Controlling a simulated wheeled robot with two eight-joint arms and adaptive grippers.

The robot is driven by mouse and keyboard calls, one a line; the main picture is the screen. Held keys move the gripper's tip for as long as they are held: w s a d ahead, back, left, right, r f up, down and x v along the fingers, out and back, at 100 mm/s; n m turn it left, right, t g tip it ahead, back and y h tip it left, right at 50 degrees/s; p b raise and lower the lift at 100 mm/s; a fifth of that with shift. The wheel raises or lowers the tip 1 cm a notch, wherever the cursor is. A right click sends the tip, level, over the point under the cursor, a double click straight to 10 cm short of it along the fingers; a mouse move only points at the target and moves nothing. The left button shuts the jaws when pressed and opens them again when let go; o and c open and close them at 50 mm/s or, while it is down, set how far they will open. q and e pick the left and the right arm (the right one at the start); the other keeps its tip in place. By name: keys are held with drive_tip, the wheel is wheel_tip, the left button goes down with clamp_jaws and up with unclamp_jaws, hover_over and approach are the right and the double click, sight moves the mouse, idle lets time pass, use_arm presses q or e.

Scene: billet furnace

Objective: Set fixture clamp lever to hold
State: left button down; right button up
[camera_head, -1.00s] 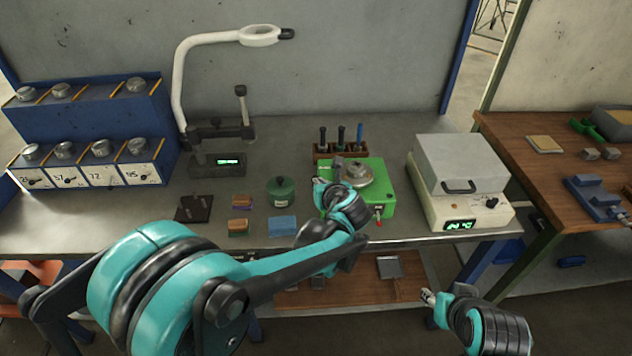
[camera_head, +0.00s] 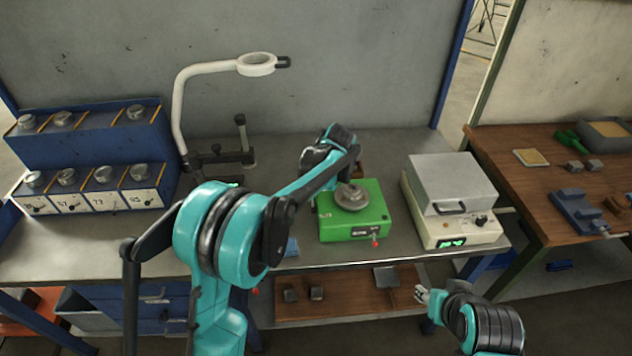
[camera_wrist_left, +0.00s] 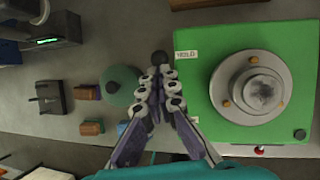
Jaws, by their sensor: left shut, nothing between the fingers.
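The green fixture box (camera_head: 353,226) stands on the grey bench with a round grey metal disc (camera_head: 351,196) on top. In the left wrist view the box (camera_wrist_left: 234,127) has a small white label (camera_wrist_left: 186,54), seemingly reading HOLD, at its upper left corner. A dark round knob (camera_wrist_left: 161,58) shows beside that label, just beyond my left fingertips; it may be the lever's end, and its shaft is hidden. My left gripper (camera_wrist_left: 160,82) is shut and empty, left of the box; I cannot tell whether it touches the knob. My right gripper (camera_head: 423,296) hangs before the bench, its fingers too small to judge.
A green round container (camera_wrist_left: 121,85) sits close left of my left fingers, with small blocks (camera_wrist_left: 88,92) beyond it. A grey-lidded device (camera_head: 455,186) stands right of the fixture. A white-armed magnifier (camera_head: 180,110) rises at the back left. A red knob (camera_head: 375,243) sticks out of the fixture's front.

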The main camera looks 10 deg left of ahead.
use_arm(q)
drive_tip(key=shift+w+a+f, duration=0.1)
drive_tip(key=shift+w+a, duration=0.05)
drive_tip(key=shift+w, duration=0.35)
drive_tip(key=shift+w+a+f, duration=0.1)
drive_tip(key=shift+w+a, duration=0.05)
drive_tip(key=shift+w, duration=0.3)
use_arm(e)
drive_tip(key=shift+w+r, duration=0.1)
